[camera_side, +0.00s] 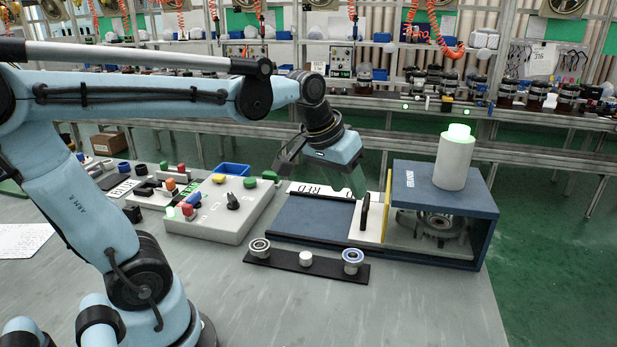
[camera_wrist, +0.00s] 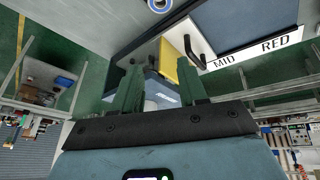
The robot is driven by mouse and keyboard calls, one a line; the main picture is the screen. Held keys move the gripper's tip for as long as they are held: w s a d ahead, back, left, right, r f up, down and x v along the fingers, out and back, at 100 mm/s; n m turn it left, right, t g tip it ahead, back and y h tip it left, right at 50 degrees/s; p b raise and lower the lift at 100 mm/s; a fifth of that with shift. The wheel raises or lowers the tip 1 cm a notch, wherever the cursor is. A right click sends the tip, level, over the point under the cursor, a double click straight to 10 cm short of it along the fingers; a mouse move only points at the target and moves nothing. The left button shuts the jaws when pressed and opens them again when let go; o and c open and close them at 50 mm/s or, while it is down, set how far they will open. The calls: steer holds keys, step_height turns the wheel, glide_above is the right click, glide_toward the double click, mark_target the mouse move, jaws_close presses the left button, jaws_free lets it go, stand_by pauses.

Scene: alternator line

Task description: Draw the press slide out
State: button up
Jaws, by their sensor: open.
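The press (camera_side: 420,185) is a dark blue housing with a white cylinder on top, topped by a lit green cap. It stands right of centre in the side view; a metal part (camera_side: 437,226) shows inside it. The slide (camera_side: 367,232) is a pale plate beside a yellow panel (camera_side: 387,207) at the press's left opening. Its black upright handle (camera_side: 364,212) also shows in the wrist view (camera_wrist: 195,52). My gripper (camera_side: 358,184) is open and empty above and behind the handle, apart from it. In the wrist view, its green fingers (camera_wrist: 160,78) are spread, with the handle beyond the right finger.
A dark blue bed (camera_side: 310,217) with a white label strip (camera_side: 319,190) reading RED lies left of the slide. A grey control box (camera_side: 225,212) stands left.

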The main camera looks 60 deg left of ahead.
steer(key=w+a+r+n+g, duration=0.2)
steer(key=w+a+n, duration=0.1)
steer(key=w+a, duration=0.3)
steer(key=n+g+h, duration=0.2)
steer(key=n, duration=0.1)
glide_toward(366, 200)
steer(key=x, duration=0.8)
steer(key=shift+f, duration=0.15)
jaws_close()
